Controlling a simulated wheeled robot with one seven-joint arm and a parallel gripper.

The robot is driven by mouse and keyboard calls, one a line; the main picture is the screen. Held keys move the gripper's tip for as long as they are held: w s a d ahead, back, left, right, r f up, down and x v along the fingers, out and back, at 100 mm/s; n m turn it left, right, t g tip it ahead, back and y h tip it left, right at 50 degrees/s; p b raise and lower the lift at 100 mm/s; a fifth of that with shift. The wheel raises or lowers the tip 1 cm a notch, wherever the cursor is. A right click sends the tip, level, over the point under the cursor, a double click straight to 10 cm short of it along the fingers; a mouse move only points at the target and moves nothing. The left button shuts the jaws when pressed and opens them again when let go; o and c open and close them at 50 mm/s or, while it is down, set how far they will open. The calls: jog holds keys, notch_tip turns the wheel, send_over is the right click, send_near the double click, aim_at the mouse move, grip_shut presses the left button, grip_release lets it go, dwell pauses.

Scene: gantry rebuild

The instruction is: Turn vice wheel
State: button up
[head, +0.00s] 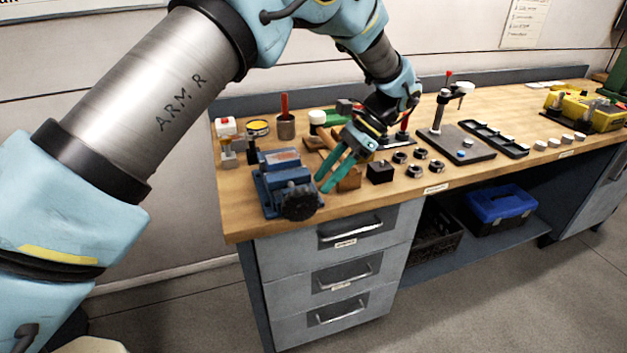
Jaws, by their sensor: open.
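The blue vice (280,180) stands at the left front of the wooden workbench (234,222). Its dark round wheel (300,201) faces the bench's front edge. My gripper (326,176), with green fingers, is just right of the vice and a little above the wheel. The fingers are apart, and I see nothing held between them. The gap between the fingertips and the wheel is small; I cannot tell from this view whether they touch.
A black block (380,171), a wooden block (349,180) and several dark nuts (414,171) lie right of my gripper. A brown cup (286,128) and a yellow-rimmed tin (259,128) stand behind the vice. Drawers (330,267) are below. The floor in front is clear.

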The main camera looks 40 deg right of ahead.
jog(key=shift+p+v, duration=0.55)
jog(key=shift+v, duration=0.9)
